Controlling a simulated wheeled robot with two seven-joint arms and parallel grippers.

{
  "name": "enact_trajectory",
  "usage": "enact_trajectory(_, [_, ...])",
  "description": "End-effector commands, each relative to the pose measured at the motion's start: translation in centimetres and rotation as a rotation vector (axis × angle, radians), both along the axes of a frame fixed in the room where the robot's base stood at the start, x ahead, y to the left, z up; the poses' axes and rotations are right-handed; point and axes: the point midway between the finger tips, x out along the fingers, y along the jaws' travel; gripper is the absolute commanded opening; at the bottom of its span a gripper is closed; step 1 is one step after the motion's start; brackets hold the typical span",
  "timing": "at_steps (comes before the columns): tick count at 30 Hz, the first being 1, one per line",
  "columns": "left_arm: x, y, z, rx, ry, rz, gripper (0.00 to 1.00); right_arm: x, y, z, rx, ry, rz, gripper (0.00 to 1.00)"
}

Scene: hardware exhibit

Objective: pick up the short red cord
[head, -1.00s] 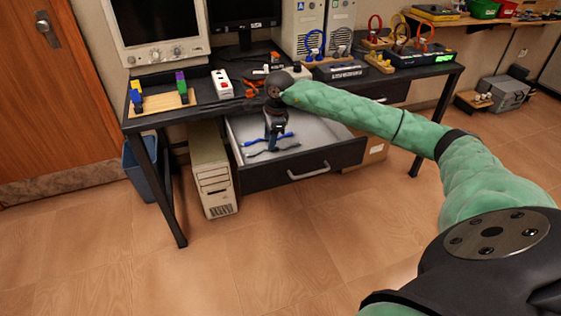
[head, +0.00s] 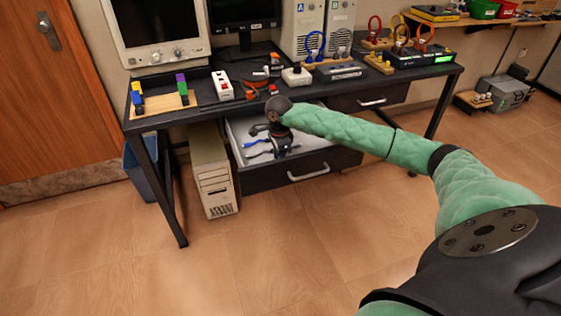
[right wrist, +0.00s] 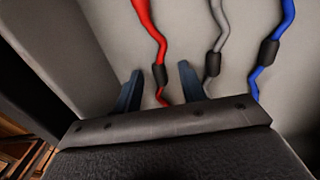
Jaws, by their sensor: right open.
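A red cord (right wrist: 148,33) with a black sleeve lies on the pale drawer floor in the right wrist view. It runs down between the two blue fingers of my open right gripper (right wrist: 158,82), and I cannot tell whether it touches them. Its top end leaves the picture. A grey cord (right wrist: 219,35) lies just right of the right finger, and a blue cord (right wrist: 267,68) farther right. In the head view my right gripper (head: 283,146) reaches down into the open drawer (head: 262,180). The blue and grey cords show to its left; the red cord is hidden there. My left gripper is not in view.
The drawer's dark wall (right wrist: 45,60) stands close at the left of the right wrist view. A computer tower (head: 212,170) stands beneath. The floor in front is clear.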

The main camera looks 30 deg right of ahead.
Motion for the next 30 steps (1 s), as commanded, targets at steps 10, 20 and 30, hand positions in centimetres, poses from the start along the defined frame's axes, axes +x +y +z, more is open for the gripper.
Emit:
enact_trajectory(10, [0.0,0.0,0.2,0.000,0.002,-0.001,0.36,0.0,0.0,-0.3,0.000,0.000,0.000,0.29])
enact_trajectory(20, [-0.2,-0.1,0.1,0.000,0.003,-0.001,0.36,0.0,0.0,-0.3,0.000,-0.001,0.000,0.00])
enact_trajectory(30, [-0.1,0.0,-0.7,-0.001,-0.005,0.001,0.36,0.1,0.0,2.1,-0.001,-0.003,0.001,0.00])
